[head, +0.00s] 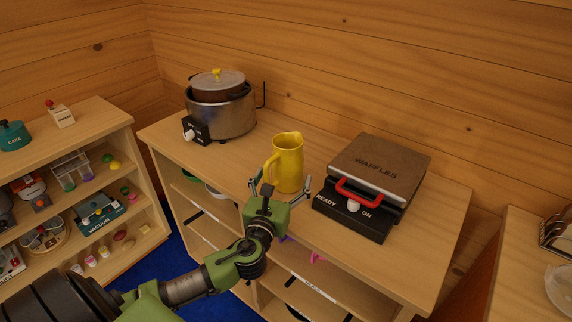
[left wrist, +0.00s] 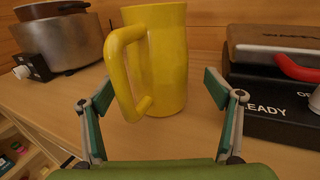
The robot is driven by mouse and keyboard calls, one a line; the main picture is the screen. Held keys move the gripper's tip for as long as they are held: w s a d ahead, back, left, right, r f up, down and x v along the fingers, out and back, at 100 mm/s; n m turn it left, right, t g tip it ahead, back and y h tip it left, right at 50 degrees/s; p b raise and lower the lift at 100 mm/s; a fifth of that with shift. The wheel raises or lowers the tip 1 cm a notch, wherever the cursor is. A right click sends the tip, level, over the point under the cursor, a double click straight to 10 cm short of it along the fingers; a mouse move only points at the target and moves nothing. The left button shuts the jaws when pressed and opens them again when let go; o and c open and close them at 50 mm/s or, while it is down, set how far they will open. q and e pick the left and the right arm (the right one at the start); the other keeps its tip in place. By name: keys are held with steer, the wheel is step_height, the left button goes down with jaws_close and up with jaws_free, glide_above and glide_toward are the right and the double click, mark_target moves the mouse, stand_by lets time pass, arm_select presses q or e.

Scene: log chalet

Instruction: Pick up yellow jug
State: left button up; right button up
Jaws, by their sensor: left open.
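The yellow jug (head: 288,160) stands upright on the wooden shelf top (head: 318,229), with its handle toward the left. My left gripper (head: 280,187) is open at the front of the jug, its fingers spread to either side. In the left wrist view the jug (left wrist: 165,60) stands just beyond my open left gripper (left wrist: 158,95), with its handle near the left finger. A gap shows between the right finger and the jug. My right gripper is not in view.
A black waffle maker (head: 375,180) with a red handle stands right of the jug, close to my right finger. A steel cooker (head: 221,110) with a lid stands to the left. A wooden wall is behind.

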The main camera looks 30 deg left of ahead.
mark_target(287, 167)
arm_select(q)
steer(key=x, duration=0.4)
steer(key=shift+w+a+r+p, duration=0.1)
steer(key=shift+w+a+p, duration=0.05)
steer(key=shift+w+p, duration=0.15)
steer(key=shift+s, duration=0.1)
steer(key=shift+c, duration=0.5)
steer(key=c, duration=1.6)
steer(key=shift+r, duration=0.1)
